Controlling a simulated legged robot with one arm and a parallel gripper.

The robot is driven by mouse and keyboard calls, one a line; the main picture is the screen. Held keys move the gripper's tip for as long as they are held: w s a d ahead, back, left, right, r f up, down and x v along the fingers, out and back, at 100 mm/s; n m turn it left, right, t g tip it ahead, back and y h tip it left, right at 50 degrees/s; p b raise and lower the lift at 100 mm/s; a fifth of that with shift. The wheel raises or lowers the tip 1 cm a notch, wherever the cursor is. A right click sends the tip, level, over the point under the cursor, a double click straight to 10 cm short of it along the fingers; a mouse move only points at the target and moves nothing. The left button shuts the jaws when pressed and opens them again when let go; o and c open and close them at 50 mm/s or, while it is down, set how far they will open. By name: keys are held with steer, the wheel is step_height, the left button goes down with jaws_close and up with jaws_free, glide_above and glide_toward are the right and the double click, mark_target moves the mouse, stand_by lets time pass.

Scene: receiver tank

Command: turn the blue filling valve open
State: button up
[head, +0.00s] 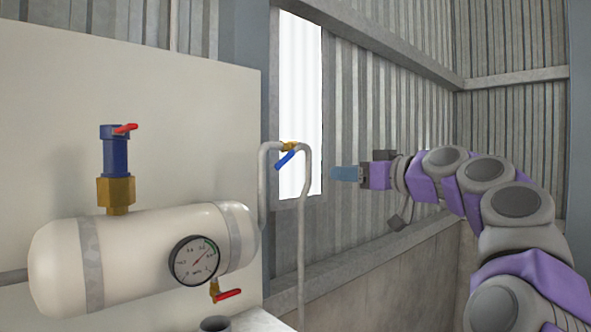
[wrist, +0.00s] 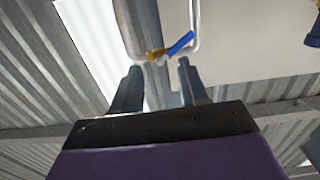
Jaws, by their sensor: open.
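The blue filling valve handle (head: 286,160) sits on a brass fitting (head: 289,146) at the top of a bent grey pipe. The handle slants down to the left in the head view. In the wrist view the blue handle (wrist: 180,44) and brass fitting (wrist: 156,55) show beyond the fingertips. My gripper (head: 334,173) is to the right of the valve in the head view, apart from it. In the wrist view its two fingers (wrist: 160,72) are spread, with nothing between them.
A cream tank (head: 150,250) with a round gauge (head: 194,260) stands at the left. A blue and brass fitting with a red lever (head: 125,128) rises from it. Another red lever (head: 229,294) is below. The grey pipe (head: 302,230) runs down beside my gripper.

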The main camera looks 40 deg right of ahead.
steer(key=s+d+b, duration=0.1)
steer(key=s, duration=1.6)
steer(key=shift+d, duration=0.25)
